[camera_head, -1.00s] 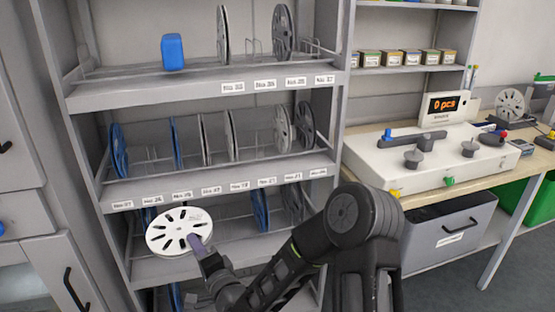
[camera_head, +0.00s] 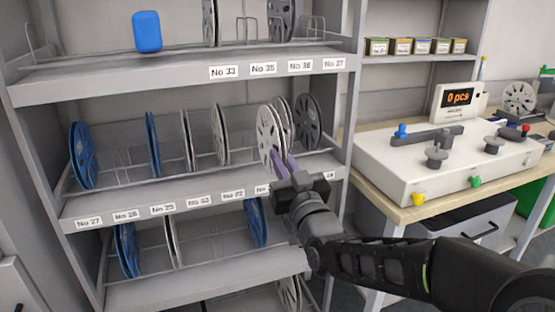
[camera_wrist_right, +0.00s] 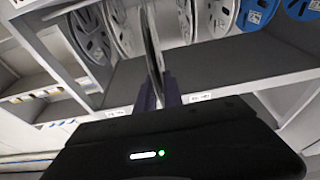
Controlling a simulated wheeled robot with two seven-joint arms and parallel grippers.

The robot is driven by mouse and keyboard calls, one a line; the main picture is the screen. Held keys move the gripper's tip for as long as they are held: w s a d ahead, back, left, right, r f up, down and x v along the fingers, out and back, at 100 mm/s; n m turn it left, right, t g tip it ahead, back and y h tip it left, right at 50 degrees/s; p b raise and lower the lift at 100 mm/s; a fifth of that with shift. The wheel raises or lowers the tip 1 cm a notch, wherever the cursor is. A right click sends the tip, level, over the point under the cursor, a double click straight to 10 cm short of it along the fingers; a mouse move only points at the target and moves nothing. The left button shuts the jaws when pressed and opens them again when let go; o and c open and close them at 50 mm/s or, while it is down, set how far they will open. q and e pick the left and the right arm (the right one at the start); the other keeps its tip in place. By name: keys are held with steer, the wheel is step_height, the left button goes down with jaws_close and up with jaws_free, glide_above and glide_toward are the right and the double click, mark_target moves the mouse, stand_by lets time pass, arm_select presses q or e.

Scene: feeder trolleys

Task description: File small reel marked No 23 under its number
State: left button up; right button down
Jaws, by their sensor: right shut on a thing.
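The small white reel (camera_head: 268,132) is held upright at the front of the middle shelf's right part. Its own number cannot be read. My right gripper (camera_head: 284,166) is shut on its lower rim. In the right wrist view the reel (camera_wrist_right: 152,45) stands edge-on between the fingers (camera_wrist_right: 159,92), with other reels to both sides. The middle shelf's label strip (camera_head: 163,209) has several number cards, some too small to read surely; my gripper hides part of it. My left gripper is not in view.
Close right of the held reel stand pale reels (camera_head: 286,115) and a dark grey reel (camera_head: 308,122). To its left are a pale reel (camera_head: 220,134) and blue reels (camera_head: 83,156). A counting machine (camera_head: 440,165) stands on the bench at right.

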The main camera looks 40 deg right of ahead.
steer(key=shift+s, duration=0.1)
steer(key=shift+w+d, duration=0.15)
steer(key=shift+w, duration=0.35)
steer(key=shift+w+d, duration=0.15)
steer(key=shift+w, duration=0.35)
steer(key=shift+b, duration=0.5)
stand_by(0.3)
stand_by(0.6)
